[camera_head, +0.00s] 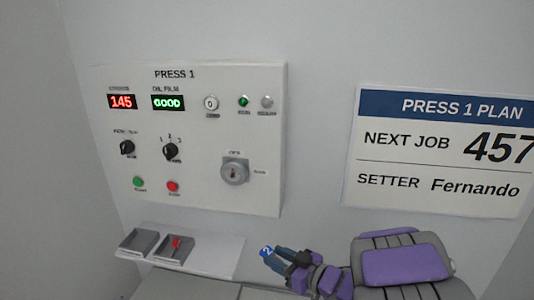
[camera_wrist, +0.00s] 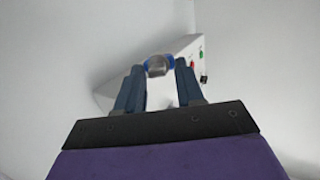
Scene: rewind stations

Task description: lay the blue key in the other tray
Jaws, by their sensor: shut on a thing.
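My gripper (camera_head: 277,257) is shut on the blue key (camera_head: 266,252), low in the head view, to the right of the shelf. The key's round blue head carries a white mark. In the wrist view the blue key (camera_wrist: 146,63) shows between the fingertips (camera_wrist: 160,72), with a grey part in its middle. Two small grey trays sit on the shelf at lower left. The left tray (camera_head: 138,243) looks empty. The right tray (camera_head: 167,254) holds a red key (camera_head: 176,242). The gripper is apart from both trays.
The white shelf (camera_head: 217,257) has bare room right of the trays. Above it is the PRESS 1 panel (camera_head: 205,135) with knobs, buttons, a round key switch (camera_head: 234,172) and displays reading 145 and GOOD. A PRESS 1 PLAN sign (camera_head: 440,150) hangs on the wall at right.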

